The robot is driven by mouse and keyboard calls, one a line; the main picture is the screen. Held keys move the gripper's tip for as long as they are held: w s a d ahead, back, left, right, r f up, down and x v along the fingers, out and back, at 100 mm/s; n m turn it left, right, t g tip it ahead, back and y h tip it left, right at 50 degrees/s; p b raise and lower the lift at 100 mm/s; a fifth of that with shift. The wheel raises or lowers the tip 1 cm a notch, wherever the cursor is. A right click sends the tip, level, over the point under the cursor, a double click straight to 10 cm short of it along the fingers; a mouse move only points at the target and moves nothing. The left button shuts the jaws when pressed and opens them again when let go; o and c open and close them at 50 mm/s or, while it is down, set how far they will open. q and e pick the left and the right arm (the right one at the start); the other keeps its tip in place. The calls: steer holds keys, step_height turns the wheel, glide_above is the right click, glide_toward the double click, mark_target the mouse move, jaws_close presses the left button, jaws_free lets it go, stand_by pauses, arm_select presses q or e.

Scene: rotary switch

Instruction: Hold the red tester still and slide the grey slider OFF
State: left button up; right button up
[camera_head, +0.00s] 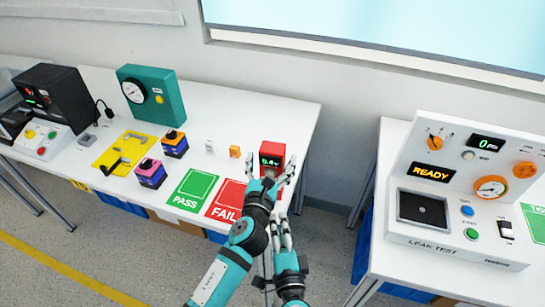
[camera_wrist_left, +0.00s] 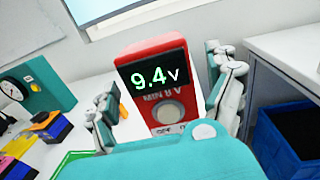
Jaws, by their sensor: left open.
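The red tester (camera_head: 271,150) stands upright near the right end of the left table. In the left wrist view the tester (camera_wrist_left: 152,48) shows a lit green "9.4v", with "MIN 8 V" below. A round grey knob (camera_wrist_left: 168,112) sits under that text, above a white strip marked OFF; the slider cannot be told for certain. My left gripper (camera_head: 277,174) is open at the tester, its fingers (camera_wrist_left: 165,102) on either side with a visible gap on the right. Its palm hides the tester's lower part. My right gripper (camera_head: 281,228) is lower, in front of the table edge, apart from the tester.
A green PASS mat (camera_head: 192,190) and a red FAIL mat (camera_head: 225,199) lie left of the left gripper. A leak test panel (camera_head: 460,245) stands on the right table.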

arm_select(q)
steer(key=shift+x, duration=0.9)
steer(key=c, duration=1.5)
arm_select(e)
steer(key=shift+c, duration=0.7)
steer(key=d, duration=0.2)
steer(key=s+d+m+h, duration=0.1)
steer(key=d+f+m, duration=0.1)
steer(key=d, duration=0.1)
steer(key=shift+s+d+t+h, duration=0.3)
steer(key=shift+s+d+h, duration=0.05)
steer(key=shift+s+h, duration=0.05)
jaws_close()
steer(key=shift+m, duration=0.3)
steer(key=shift+w+a, duration=0.6)
steer(key=shift+w, duration=1.15)
steer(key=shift+w+a, duration=0.65)
steer(key=shift+w, duration=1.1)
steer(key=shift+w+a, duration=0.6)
steer(key=shift+w, duration=1.15)
